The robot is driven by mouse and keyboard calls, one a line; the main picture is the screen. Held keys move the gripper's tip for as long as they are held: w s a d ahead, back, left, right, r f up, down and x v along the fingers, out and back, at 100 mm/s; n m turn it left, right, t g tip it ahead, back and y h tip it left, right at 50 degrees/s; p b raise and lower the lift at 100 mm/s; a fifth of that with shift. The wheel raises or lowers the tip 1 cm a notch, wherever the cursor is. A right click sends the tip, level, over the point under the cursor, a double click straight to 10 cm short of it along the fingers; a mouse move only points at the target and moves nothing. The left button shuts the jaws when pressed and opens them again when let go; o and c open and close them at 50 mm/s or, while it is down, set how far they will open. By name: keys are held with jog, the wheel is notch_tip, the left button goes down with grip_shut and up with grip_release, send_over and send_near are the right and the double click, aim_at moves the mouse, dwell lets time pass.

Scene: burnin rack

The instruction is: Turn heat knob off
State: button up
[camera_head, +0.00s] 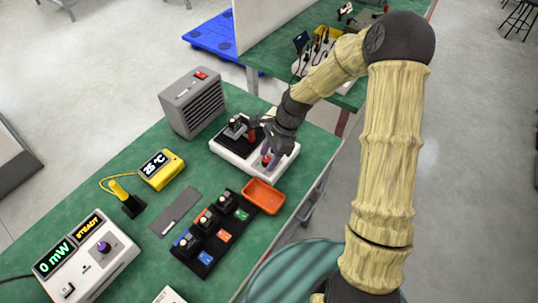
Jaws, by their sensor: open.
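A white unit (226,155) with a black top section sits near the far right part of the green bench. A small red knob-like part (266,159) shows on its right side, partly hidden by my gripper; it looks like the heat knob, but its setting is too small to read. My gripper (262,143) is over this unit, pointing down, close to the red part. Its jaws are open and dark. I cannot tell whether a finger touches the knob.
An orange tray (264,196) and a black rack (207,254) with several modules stand in front of the unit. A grey fan heater (193,101) stands behind left. A yellow thermometer (162,170) reads 25 °C. A meter (82,266) reads 0 mW, STEADY.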

jog(key=c, duration=1)
